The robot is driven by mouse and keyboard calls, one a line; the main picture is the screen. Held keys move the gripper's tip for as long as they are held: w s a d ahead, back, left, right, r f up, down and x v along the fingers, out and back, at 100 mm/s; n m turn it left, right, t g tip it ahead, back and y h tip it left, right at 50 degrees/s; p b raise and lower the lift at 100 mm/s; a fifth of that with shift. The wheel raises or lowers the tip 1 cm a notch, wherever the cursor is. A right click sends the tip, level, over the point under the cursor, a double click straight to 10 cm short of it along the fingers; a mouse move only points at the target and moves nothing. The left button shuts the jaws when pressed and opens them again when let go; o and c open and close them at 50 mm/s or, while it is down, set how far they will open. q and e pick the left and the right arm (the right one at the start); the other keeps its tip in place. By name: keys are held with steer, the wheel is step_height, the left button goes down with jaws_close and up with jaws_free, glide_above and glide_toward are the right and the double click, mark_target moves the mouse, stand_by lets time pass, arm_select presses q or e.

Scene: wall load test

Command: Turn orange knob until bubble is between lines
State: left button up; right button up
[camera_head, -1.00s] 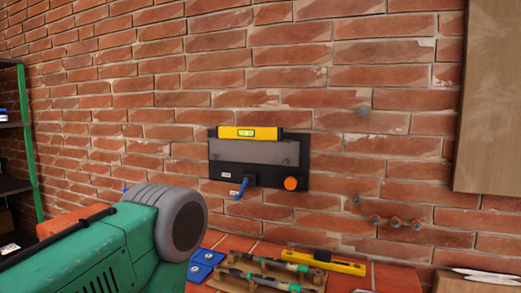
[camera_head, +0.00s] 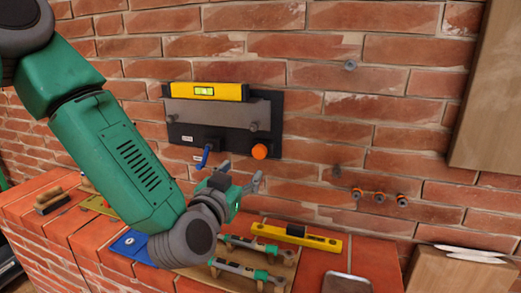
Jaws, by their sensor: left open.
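The orange knob (camera_head: 260,151) sits at the lower right of a black panel (camera_head: 272,108) on the brick wall. A yellow spirit level (camera_head: 235,92) rests along the panel's top on a grey plate (camera_head: 215,113); its green vial (camera_head: 204,90) shows, but the bubble's place between the lines is too small to tell. A blue lever (camera_head: 205,155) hangs at the panel's lower left. My left gripper (camera_head: 241,174) is open and empty, below and a little left of the knob, apart from it. My right gripper is not in view.
A brick ledge (camera_head: 365,262) runs below the panel. On it lie a second yellow level (camera_head: 325,241), tools with green parts (camera_head: 250,272), a blue piece (camera_head: 130,243) and a brush (camera_head: 50,199). A wooden board (camera_head: 490,95) hangs at the right. Hooks (camera_head: 379,197) stick out of the wall.

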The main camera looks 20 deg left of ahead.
mark_target(258, 153)
arm_select(q)
steer(key=w, duration=0.4)
steer(key=w+p, duration=0.1)
steer(key=w, duration=0.7)
steer(key=shift+d+f, duration=0.1)
steer(key=shift+d, duration=0.15)
steer(key=c, duration=1.2)
